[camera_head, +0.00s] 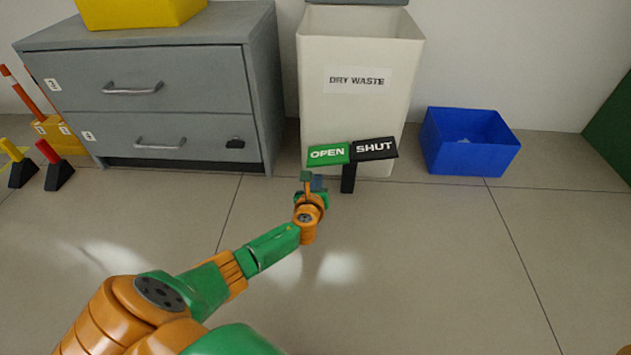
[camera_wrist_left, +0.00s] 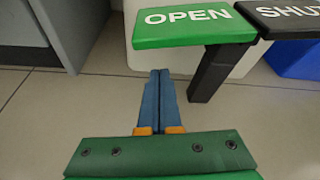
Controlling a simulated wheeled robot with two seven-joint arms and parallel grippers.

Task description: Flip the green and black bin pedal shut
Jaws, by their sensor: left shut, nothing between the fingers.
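The bin pedal (camera_head: 351,151) has a green half marked OPEN and a black half marked SHUT, on a black post in front of the white DRY WASTE bin (camera_head: 345,110). The black half sits a little higher than the green half in the head view. The pedal also shows in the left wrist view, with its green half (camera_wrist_left: 190,28) above and beyond my fingers and its black half cut off at the right edge. My left gripper (camera_head: 313,180) is shut and empty, just below and in front of the green half. In the wrist view its blue fingertips (camera_wrist_left: 160,78) are together. My right gripper is not seen.
A blue open box (camera_head: 468,140) stands right of the bin. A grey drawer cabinet (camera_head: 170,90) stands left of it, with a yellow container (camera_head: 140,10) on top. Red and yellow handled items stand at far left. The tiled floor in front is clear.

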